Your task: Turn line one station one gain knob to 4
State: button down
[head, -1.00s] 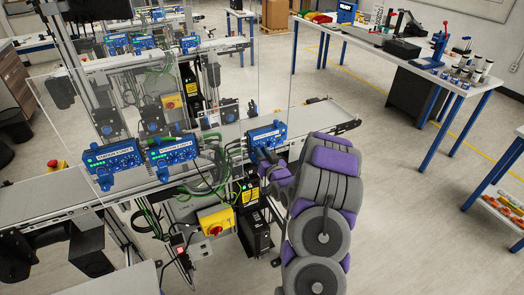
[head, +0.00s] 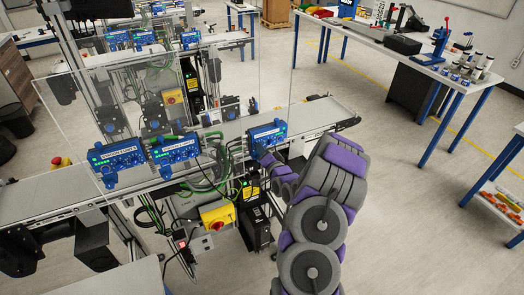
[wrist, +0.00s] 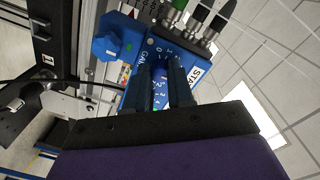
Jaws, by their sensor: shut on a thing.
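A blue station box (head: 266,133) with a pale label stands at the edge of the near conveyor, the rightmost of three such boxes. It fills the middle of the wrist view (wrist: 142,72), with "GAIN" lettering and a numbered scale partly visible. My gripper (wrist: 171,72) is at the gain dial, its two dark fingers close together. The gain knob is hidden between the fingers, so its pointer setting cannot be read. In the head view my gripper (head: 266,160) is at the box's near face, mostly covered by my arm.
Two more blue boxes, one at left (head: 117,157) and one in the middle (head: 176,150), stand along the same conveyor (head: 305,118). Green and black cables hang between the boxes. A yellow switch box (head: 217,214) sits below. Clear panels stand behind; floor to the right is open.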

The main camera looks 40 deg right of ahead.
jog(key=shift+d, duration=0.15)
dwell(0.3)
jog(key=c, duration=1)
grip_release()
jog(key=shift+d, duration=0.15)
jog(key=shift+p+v, duration=2.3)
jog(key=shift+v, duration=6.35)
jog(key=shift+f, duration=0.15)
